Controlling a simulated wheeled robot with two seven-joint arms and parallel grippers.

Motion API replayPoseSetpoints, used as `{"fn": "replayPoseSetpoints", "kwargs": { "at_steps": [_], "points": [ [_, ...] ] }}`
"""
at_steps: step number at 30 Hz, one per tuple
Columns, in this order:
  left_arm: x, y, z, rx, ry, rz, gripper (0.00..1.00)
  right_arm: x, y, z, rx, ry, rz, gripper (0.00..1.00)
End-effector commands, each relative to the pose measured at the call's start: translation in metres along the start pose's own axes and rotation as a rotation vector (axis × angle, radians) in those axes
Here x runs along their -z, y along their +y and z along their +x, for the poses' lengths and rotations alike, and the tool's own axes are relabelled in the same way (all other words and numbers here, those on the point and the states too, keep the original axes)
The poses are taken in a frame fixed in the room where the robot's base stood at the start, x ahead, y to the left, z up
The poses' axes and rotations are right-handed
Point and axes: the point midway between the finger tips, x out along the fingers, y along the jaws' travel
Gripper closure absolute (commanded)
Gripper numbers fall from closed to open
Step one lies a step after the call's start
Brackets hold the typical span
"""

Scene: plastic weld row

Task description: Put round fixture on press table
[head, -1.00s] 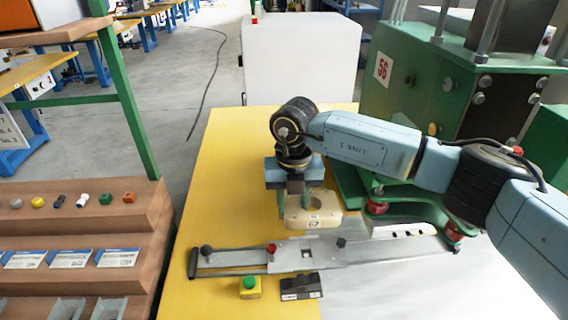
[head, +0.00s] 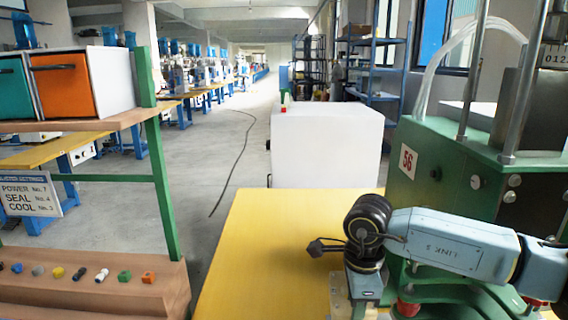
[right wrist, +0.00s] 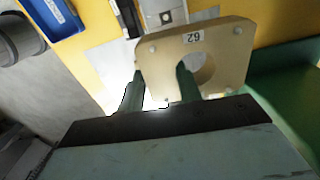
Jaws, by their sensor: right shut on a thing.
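The round fixture (right wrist: 226,42) is a thick beige block with a round hole and a small number label, seen in the right wrist view. My right gripper (right wrist: 158,84) is shut on its wall, one finger in the hole and the other outside the edge. In the head view my right arm's wrist stands over the yellow table beside the green press (head: 450,185); the fingers and the fixture are below the frame. A grey sliding plate (right wrist: 163,14), part of the press table, shows beyond the fixture in the right wrist view. My left gripper is not in view.
The yellow table (head: 265,240) is clear at its far left. A white cabinet (head: 325,148) stands behind it. A brown stepped rack (head: 60,265) with small coloured parts is at the left. A blue tray (right wrist: 50,18) shows in the right wrist view.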

Motion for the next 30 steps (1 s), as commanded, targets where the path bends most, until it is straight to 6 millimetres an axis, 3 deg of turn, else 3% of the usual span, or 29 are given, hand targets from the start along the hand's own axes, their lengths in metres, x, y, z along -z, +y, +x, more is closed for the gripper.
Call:
{"fn": "replayPoseSetpoints", "kwargs": {
  "at_steps": [18,24,30],
  "points": [
    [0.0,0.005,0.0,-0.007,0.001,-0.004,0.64,0.054,0.038,-0.008,-0.006,-0.005,-1.195,0.95],
    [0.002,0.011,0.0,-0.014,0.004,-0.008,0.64,0.065,0.049,-0.01,-0.01,-0.012,-1.484,0.95],
    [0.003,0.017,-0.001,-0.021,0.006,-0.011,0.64,0.07,0.055,-0.01,-0.012,-0.017,-1.622,0.95]
  ]
}}
